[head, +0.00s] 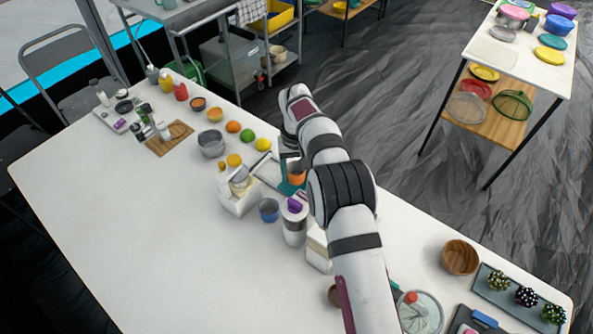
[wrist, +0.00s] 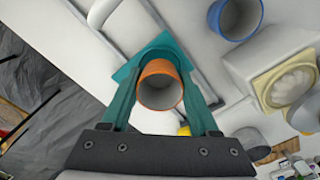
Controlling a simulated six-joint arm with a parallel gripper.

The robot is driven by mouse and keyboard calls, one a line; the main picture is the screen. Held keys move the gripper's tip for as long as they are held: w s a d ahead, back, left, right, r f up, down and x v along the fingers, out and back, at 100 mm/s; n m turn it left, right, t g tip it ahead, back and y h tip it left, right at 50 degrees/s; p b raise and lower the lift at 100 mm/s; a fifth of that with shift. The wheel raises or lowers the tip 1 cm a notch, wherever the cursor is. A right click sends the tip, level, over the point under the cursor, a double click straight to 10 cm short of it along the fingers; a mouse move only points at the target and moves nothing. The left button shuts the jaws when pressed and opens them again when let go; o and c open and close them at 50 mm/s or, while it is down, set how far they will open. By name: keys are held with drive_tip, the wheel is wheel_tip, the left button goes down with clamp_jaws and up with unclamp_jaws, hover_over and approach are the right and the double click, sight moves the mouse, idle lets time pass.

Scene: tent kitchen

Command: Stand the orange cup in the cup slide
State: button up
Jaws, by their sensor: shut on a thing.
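The orange cup (wrist: 160,88) is between the teal fingers of my gripper (wrist: 160,72), which is shut on it. In the wrist view its open mouth faces the camera. In the head view the orange cup (head: 296,176) shows beside my arm, which partly hides it. A pale, grey-edged tray-like piece (head: 267,166), which looks like the cup slide, lies just left of my gripper. Its grey rails (wrist: 184,38) pass behind the cup in the wrist view. I cannot tell whether the cup touches it.
A blue cup (head: 268,210) and a white box (head: 238,194) with a round cream top stand close by. A white canister (head: 294,222) stands near my arm. Fruit, including a lime (head: 247,136), and a grey pot (head: 211,144) stand farther left. The near-left table is clear.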

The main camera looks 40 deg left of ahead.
drive_tip(key=shift+f, duration=0.8)
drive_tip(key=o, duration=0.7)
wheel_tip(320, 180, up, 11)
idle(0.6)
